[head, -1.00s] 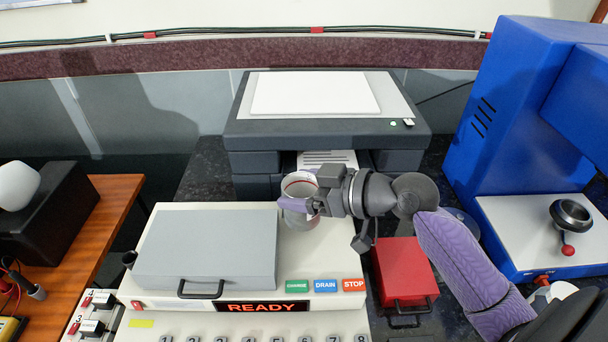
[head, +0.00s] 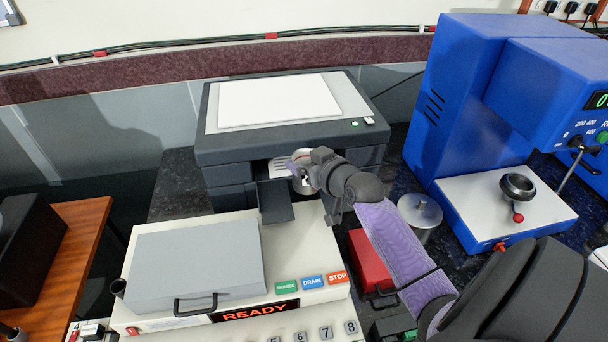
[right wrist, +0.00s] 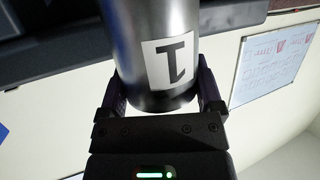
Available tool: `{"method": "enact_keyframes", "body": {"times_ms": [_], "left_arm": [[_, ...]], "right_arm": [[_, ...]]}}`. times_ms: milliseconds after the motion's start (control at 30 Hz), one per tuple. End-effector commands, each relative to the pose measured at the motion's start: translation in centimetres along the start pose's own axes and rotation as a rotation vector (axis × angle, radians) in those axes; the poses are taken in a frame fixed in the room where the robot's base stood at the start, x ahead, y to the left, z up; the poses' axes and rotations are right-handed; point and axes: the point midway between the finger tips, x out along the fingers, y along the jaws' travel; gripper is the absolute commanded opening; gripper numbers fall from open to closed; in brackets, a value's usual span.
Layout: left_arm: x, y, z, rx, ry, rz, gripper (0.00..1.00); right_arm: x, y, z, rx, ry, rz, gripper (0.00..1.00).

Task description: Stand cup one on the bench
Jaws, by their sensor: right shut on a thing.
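Cup one (right wrist: 158,50) is a grey metal cup with a white label bearing a black 1, filling the top middle of the right wrist view. In the head view only a small part of the cup (head: 303,186) shows behind the gripper. My right gripper (head: 304,168) is shut on the cup, with a finger on either side of it in the wrist view (right wrist: 160,95). It is in front of the printer's paper slot. I cannot tell whether the cup touches anything below. The speckled dark bench (head: 180,186) shows left of the printer. My left gripper is not in view.
The dark printer (head: 240,148) stands behind, its output tray (head: 276,205) beside the cup. A cream machine with a grey lid (head: 195,262) and READY display is in front.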

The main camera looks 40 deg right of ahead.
Motion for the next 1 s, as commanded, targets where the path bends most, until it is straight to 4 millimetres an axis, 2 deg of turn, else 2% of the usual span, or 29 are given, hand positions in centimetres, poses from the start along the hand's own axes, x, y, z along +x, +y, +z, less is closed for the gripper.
{"method": "enact_keyframes", "body": {"times_ms": [267, 467, 967, 1000], "left_arm": [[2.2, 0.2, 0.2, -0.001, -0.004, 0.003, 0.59], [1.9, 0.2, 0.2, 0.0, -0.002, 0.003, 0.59], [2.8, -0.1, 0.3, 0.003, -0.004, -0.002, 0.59], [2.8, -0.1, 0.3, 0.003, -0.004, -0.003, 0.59]], "right_arm": [[1.4, 0.0, 4.6, -0.001, 0.0, -0.001, 0.12], [1.4, 0.0, 4.4, -0.002, 0.003, -0.001, 0.12], [1.7, 0.0, 5.6, -0.002, 0.003, -0.002, 0.12], [1.7, 0.0, 5.6, -0.002, 0.002, -0.002, 0.9]]}}
